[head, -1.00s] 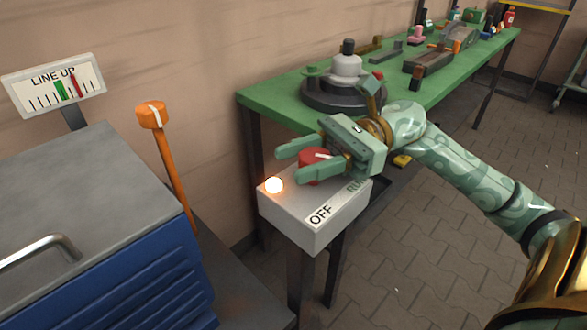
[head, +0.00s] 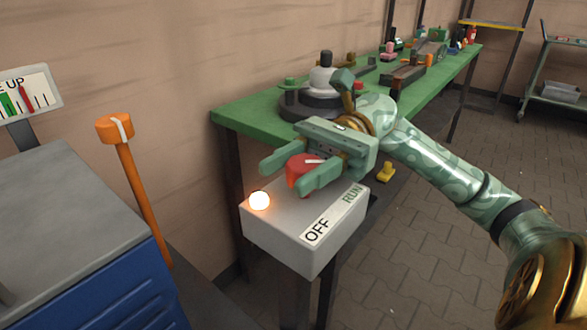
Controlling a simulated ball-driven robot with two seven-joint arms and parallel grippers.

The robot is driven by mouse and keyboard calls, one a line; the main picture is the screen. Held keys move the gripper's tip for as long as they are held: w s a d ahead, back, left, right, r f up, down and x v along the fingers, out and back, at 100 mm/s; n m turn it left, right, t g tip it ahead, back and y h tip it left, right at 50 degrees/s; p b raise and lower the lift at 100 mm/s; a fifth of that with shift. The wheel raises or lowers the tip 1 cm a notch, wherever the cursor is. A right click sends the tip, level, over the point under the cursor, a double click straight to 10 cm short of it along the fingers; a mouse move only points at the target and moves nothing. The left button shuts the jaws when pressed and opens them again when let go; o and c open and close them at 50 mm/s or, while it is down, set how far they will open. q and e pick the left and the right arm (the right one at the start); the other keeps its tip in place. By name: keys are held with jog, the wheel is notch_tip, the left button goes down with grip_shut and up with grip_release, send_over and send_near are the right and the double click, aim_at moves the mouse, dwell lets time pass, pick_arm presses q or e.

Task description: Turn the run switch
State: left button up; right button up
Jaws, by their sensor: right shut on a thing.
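The run switch is a red knob (head: 298,174) with a white pointer line, on top of a pale grey box (head: 300,238). The box has an OFF label (head: 317,231) at its front and a RUN label (head: 352,195) farther right. A round lamp (head: 259,201) glows at the box's left corner. My right gripper (head: 282,176) is shut on the red knob, one finger on each side of it. The fingers hide part of the knob. The white line seems to lie toward the right, but which label it points at I cannot tell. My left gripper is not in view.
A green workbench (head: 240,112) with parts on it stands behind the box. An orange lever (head: 141,190) stands at the left beside a blue cabinet with a grey top (head: 55,205). A LINE UP gauge (head: 28,92) shows at the far left.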

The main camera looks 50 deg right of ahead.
jog(key=o, duration=1)
jog(key=shift+d, duration=0.15)
jog(key=shift+d, duration=0.3)
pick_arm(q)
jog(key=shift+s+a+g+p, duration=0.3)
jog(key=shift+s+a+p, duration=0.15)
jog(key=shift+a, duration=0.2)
pick_arm(e)
jog(key=d, duration=1.5)
jog(key=shift+w+d, duration=0.1)
jog(key=shift+d, duration=0.2)
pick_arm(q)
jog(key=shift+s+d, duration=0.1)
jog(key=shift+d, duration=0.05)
